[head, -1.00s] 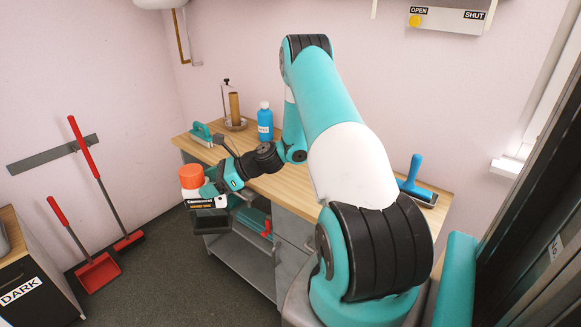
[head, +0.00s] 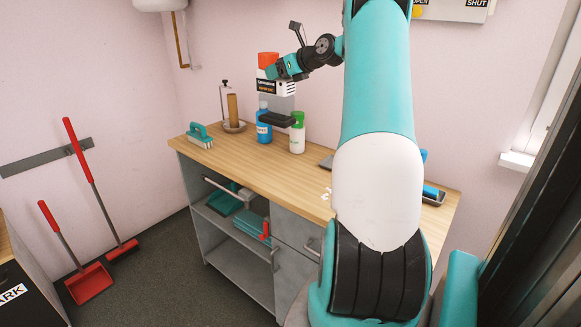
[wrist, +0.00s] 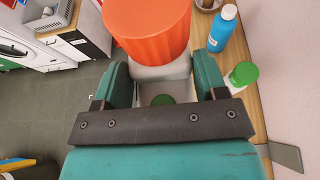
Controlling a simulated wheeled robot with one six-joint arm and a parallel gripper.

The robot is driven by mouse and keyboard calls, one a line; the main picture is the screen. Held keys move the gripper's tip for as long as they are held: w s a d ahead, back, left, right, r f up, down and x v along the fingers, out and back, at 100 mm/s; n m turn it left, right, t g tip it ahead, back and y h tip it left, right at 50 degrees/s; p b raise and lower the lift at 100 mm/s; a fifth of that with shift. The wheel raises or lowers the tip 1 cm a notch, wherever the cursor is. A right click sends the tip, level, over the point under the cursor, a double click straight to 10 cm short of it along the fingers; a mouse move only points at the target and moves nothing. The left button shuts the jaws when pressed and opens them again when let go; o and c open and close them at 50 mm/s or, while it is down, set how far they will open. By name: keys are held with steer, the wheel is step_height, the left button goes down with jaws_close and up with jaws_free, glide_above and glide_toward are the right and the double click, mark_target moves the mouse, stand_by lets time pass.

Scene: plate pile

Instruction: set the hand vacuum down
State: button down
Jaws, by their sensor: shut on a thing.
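The hand vacuum (head: 266,86) has an orange-red top, a dark label and a clear lower part with a black nozzle. In the head view my gripper (head: 274,70) is shut on it and holds it in the air above the back of the wooden worktop (head: 245,166). In the wrist view the vacuum's orange top (wrist: 148,28) fills the top centre, and its pale body sits between my two teal fingers (wrist: 165,78). The vacuum is apart from the worktop. The grip contact itself is partly hidden.
A blue bottle (head: 263,127) and a white bottle with a green cap (head: 297,138) stand close below the vacuum. A brush (head: 201,135) and a paper towel holder (head: 233,112) stand to the left. The worktop's front left stretch is bare. A squeegee (head: 433,194) lies at right.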

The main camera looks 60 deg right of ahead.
steer(key=shift+s+d+r, duration=0.2)
steer(key=shift+d+r, duration=0.1)
steer(key=shift+r, duration=0.2)
steer(key=shift+s+d+f, duration=0.1)
step_height(320, 180, down, 19)
steer(key=p, duration=0.1)
steer(key=shift+f, duration=0.2)
steer(key=shift+c, duration=0.8)
jaws_free()
steer(key=shift+f, duration=0.2)
steer(key=shift+r, duration=0.15)
